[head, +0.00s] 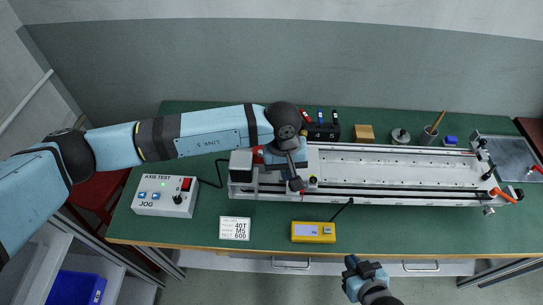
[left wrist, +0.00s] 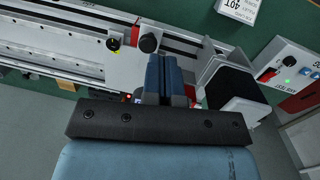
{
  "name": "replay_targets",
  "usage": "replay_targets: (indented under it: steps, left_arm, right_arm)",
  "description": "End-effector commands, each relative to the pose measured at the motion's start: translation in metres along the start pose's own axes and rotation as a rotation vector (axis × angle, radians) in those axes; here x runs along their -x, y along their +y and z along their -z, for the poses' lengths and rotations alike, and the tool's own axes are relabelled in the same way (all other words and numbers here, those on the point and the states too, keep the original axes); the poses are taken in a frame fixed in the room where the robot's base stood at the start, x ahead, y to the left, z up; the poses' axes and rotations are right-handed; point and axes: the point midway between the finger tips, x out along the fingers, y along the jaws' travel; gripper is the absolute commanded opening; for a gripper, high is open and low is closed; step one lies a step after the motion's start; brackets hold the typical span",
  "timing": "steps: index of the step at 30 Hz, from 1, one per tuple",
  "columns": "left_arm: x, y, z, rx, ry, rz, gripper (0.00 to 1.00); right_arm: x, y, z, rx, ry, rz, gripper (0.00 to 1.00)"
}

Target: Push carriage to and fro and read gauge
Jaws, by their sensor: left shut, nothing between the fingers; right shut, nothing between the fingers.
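A long silver linear axis (head: 400,178) lies along the green bench. Its carriage is near the left end, mostly hidden under my left gripper (head: 296,182), so its outline is unclear. My left gripper is shut and empty over that spot. In the left wrist view its blue fingers (left wrist: 162,78) are together beside a black knob (left wrist: 148,43); I cannot tell whether they touch anything. The yellow gauge box (head: 313,232) sits in front of the axis, with a small display too small to read and a cable running up to the axis. My right gripper (head: 361,268) is shut and empty before the bench front edge.
An axis test box (head: 165,195) with jog buttons and a white label card (head: 234,228) are at the left. A motor block (head: 241,165) stands at the axis's left end. Orange-handled levers (head: 502,195) are at the right end.

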Motion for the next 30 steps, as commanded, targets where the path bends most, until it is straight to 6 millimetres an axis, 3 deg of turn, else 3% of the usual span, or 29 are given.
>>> replay_targets:
  steps: [3,6,15,21,30]
  left_arm:
    - [0.006,-0.014,0.019,-0.053,0.073,0.088,0.00]
    - [0.001,-0.018,0.023,-0.066,0.088,0.109,0.00]
    - [-0.052,-0.023,0.027,-0.064,0.085,0.106,0.00]
    - [-0.075,-0.025,0.029,-0.063,0.085,0.105,0.00]
    - [-0.079,-0.025,0.030,-0.064,0.087,0.104,0.00]
  right_arm:
    - [-0.001,0.000,-0.001,0.001,0.001,0.001,0.00]
    - [-0.002,0.000,-0.003,0.001,0.001,0.000,0.00]
    - [-0.012,0.005,-0.018,0.006,-0.001,-0.005,0.00]
    - [-0.016,0.005,-0.026,0.005,-0.004,-0.005,0.00]
    - [-0.016,0.002,-0.025,0.002,-0.003,-0.002,0.00]
